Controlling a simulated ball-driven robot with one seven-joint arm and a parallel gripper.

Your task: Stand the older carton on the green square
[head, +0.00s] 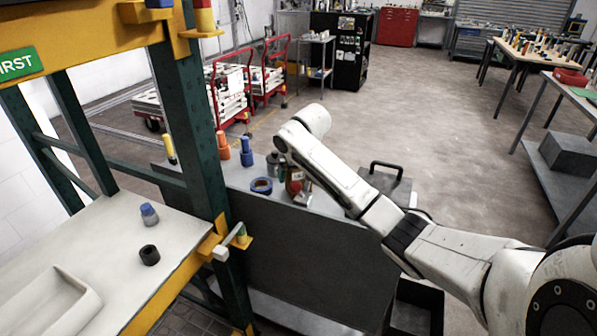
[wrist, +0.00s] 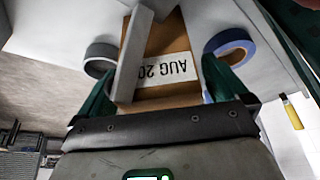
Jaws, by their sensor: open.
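In the wrist view, a brown carton (wrist: 168,42) has a white label reading "AUG 20", upside down; the rest of the date is hidden. My gripper (wrist: 160,82) is open, with one dark green finger on each side of the carton. I cannot tell whether the fingers touch it. A grey slab-like piece (wrist: 130,55) covers the carton's left part. No second date label is readable. A green patch (head: 584,95) lies on the right-hand table; I cannot tell whether it is the green square.
A blue tape roll (wrist: 230,46) and a grey roll (wrist: 101,58) lie either side of the carton. Orange (head: 223,146) and blue (head: 246,152) bottles stand on the bench. A green-and-yellow gantry post (head: 195,110) rises at left. The floor behind is open.

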